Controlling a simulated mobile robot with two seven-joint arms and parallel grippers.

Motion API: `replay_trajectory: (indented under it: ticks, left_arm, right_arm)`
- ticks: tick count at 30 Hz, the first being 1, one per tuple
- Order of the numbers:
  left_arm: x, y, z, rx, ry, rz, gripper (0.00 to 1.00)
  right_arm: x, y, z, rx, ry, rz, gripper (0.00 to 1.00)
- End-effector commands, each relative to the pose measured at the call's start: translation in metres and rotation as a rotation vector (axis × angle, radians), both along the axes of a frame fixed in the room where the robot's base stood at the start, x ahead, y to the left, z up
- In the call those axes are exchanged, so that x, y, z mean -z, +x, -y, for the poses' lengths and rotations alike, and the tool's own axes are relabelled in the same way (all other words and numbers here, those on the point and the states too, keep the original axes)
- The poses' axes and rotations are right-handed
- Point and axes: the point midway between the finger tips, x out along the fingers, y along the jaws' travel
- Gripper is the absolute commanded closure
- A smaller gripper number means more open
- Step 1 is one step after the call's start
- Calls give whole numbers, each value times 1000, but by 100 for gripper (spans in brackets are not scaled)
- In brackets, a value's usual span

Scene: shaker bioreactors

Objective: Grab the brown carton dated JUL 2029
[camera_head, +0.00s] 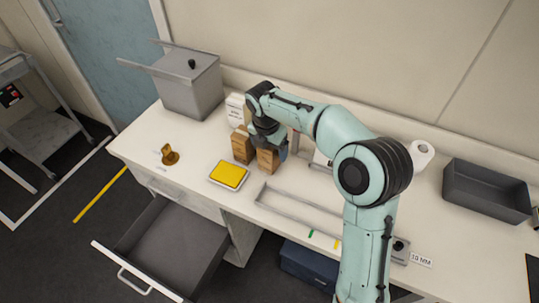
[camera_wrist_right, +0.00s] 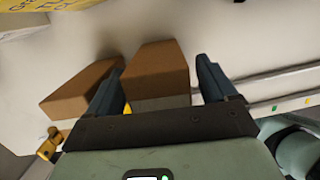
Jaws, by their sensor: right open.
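Two brown cartons stand side by side on the white bench. In the head view, the left one (camera_head: 242,147) is beside my right gripper (camera_head: 270,143), and the right one (camera_head: 267,160) is under it. In the right wrist view, one carton (camera_wrist_right: 156,72) lies between the two dark fingers of my open right gripper (camera_wrist_right: 160,66), with gaps at the sides. The other carton (camera_wrist_right: 82,88) is outside the left finger. I cannot read a date on either carton. My left gripper is out of view.
A yellow-topped tray (camera_head: 229,174) lies in front of the cartons, and a brass-coloured object (camera_head: 169,155) is left of it. A white box (camera_head: 235,108) is behind. A grey lidded bin (camera_head: 190,88) stands at left. An open drawer (camera_head: 165,245) juts out in front.

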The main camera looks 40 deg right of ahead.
Motion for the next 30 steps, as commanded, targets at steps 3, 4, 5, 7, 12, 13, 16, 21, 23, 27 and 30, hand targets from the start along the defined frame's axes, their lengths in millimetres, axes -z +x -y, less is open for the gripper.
replay_trajectory:
  ticks: [3,4,5,7,12,13,16,21,23,27,30]
  left_arm:
    - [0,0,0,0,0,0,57]
    - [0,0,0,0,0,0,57]
    - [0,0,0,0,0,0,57]
    - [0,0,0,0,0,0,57]
    - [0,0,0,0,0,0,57]
    - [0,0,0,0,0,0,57]
    - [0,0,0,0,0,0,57]
    - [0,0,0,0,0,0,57]
    - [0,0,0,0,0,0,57]
    - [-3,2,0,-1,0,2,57]
    - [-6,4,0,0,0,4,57]
  right_arm:
    - [3,0,1,1,0,0,15]
    - [3,0,1,1,0,0,15]
    - [3,0,1,1,0,0,15]
    - [2,0,0,0,0,0,15]
    - [2,0,0,0,0,0,64]
    - [2,0,0,0,0,0,74]
    - [2,0,0,0,0,1,75]
    - [1,0,0,0,0,1,75]
    - [0,0,0,1,0,2,75]
    - [-10,1,0,1,0,3,75]
    - [-24,1,0,0,0,5,75]
